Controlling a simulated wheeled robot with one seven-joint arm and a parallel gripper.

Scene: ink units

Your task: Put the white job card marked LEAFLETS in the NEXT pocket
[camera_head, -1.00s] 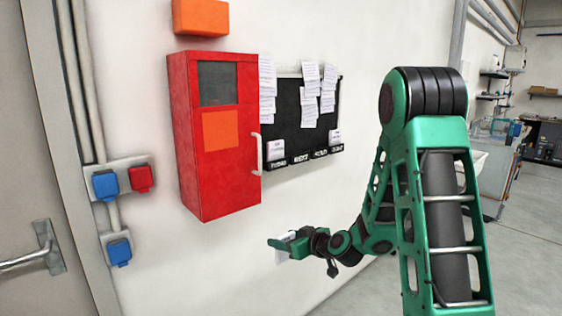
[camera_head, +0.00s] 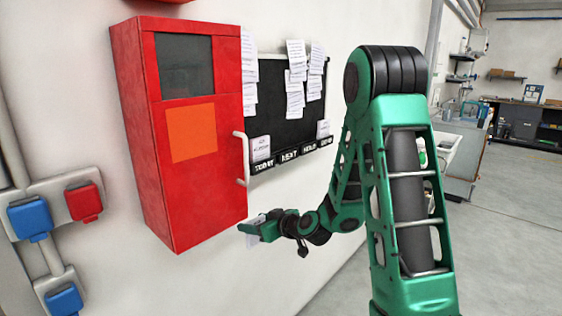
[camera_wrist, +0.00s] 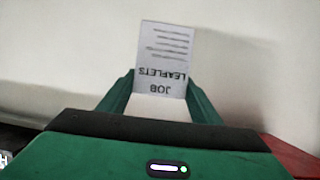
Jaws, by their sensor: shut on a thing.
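The white job card (camera_wrist: 166,58) is in my gripper (camera_wrist: 160,92) in the wrist view. Its text reads JOB LEAFLETS, upside down in that view. My gripper is shut on the card, which sticks out past the fingertips. In the head view my gripper (camera_head: 250,230) is below and right of the red cabinet, and a sliver of the card (camera_head: 255,243) shows under it. The NEXT pocket (camera_head: 289,155) is on the bottom strip of the black board, second from the left, above my gripper. No card shows standing in it.
The red cabinet (camera_head: 205,205) with its handle (camera_head: 243,158) juts out left of the black board (camera_head: 278,122). White cards stand in the leftmost pocket (camera_head: 261,149) and the rightmost pocket (camera_head: 323,129). Papers (camera_head: 296,80) hang on the board. Wall below the board is clear.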

